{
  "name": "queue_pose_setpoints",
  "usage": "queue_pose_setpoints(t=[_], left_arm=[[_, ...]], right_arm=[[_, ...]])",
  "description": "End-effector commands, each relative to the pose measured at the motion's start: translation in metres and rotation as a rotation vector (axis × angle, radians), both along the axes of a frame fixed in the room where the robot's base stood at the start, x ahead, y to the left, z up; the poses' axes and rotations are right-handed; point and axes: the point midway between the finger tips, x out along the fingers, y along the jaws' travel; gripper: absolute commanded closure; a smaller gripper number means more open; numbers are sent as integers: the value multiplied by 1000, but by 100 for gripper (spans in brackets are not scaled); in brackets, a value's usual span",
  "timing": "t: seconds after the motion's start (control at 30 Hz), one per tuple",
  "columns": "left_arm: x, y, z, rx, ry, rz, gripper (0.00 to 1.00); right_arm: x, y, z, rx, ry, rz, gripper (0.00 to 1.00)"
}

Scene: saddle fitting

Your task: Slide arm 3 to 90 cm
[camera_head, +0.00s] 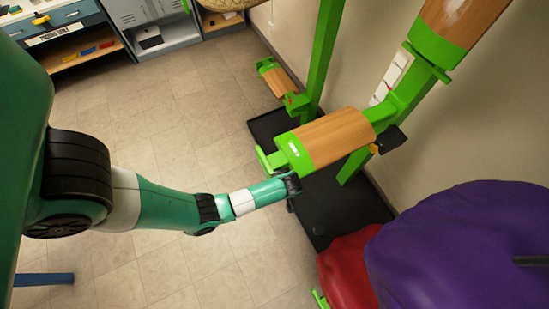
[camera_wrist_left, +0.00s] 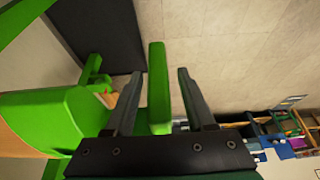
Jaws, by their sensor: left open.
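A wood-and-green saddle arm (camera_head: 335,138) sticks out from a green post, with an upturned green end plate (camera_head: 268,161). I cannot read which arm number it bears. My left gripper (camera_head: 292,188) is at the near underside of this arm's outer end. In the left wrist view, my left gripper (camera_wrist_left: 160,74) is open, with a green bar (camera_wrist_left: 158,88) standing between its two fingers and a visible gap on each side. The arm's green end (camera_wrist_left: 45,120) lies left of the fingers. A white scale strip (camera_head: 392,78) is on the sloping green post; its marks are too small to read.
Another saddle arm (camera_head: 462,22) is higher up, and a smaller one (camera_head: 280,82) is farther back. A black base plate (camera_head: 330,205) lies below. Purple (camera_head: 465,245) and red (camera_head: 348,268) saddle-like forms are at lower right.

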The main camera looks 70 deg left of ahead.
Motion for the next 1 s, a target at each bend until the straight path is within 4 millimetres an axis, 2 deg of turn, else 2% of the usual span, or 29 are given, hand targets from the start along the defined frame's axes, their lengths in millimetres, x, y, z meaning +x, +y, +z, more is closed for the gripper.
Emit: queue_pose_setpoints(t=[0.27,0.57,1.0], left_arm=[[0,1,-2,0,0,0,45],[0,1,-2,0,0,0,99],[0,1,-1,1,0,0,100]], right_arm=[[0,0,0,0,0,0,2],[0,0,0,0,0,0,2],[0,0,0,0,0,0,2]])
